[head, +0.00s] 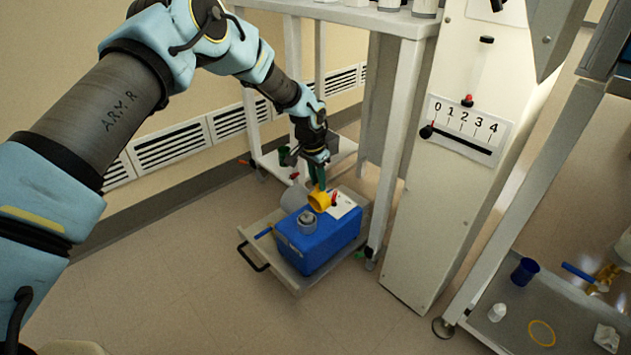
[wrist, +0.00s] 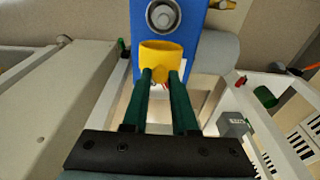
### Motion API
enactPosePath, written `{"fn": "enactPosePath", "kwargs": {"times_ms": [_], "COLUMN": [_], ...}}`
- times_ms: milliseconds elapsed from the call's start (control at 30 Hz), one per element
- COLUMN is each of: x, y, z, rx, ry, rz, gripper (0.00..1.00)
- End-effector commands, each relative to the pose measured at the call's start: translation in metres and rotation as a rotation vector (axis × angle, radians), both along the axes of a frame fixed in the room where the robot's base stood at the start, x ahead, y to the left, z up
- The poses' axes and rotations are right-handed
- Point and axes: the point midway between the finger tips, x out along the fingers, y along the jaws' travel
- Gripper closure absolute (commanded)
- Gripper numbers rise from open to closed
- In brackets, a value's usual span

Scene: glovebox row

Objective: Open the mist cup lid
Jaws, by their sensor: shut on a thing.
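A blue box (head: 325,241) sits on a low grey cart (head: 292,284). A grey round fitting (head: 307,220) is on top of it, also showing in the wrist view (wrist: 162,15). My gripper (head: 319,187) points down over the box's back part. Its green fingers (wrist: 160,76) are shut on a yellow cup-shaped piece (wrist: 160,54), which also shows in the head view (head: 320,201). The piece is behind the grey fitting and apart from it. I cannot tell which of these is the mist cup lid, or whether the yellow piece touches the box.
A larger grey cylinder (head: 294,198) and a white sheet (head: 343,207) with a red item lie close to the yellow piece. A white frame stands behind, and a column with a numbered scale (head: 463,128) stands right. Floor in front of the cart is clear.

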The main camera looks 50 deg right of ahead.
Motion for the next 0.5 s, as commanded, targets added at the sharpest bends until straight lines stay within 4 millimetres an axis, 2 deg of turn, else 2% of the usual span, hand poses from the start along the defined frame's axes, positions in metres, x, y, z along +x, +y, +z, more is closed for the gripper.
{"fn": "enactPosePath", "kwargs": {"times_ms": [400,433,500], "x": [-0.0003,-0.0004,-0.0003], "y": [-0.0006,-0.0006,-0.0005], "z": [-0.0012,-0.0012,-0.0012], "rx": [0.005,0.005,0.005], "ry": [0.001,0.001,0.001], "rz": [0.0,0.0,0.0], "gripper": [1.0,0.7,0.63]}}
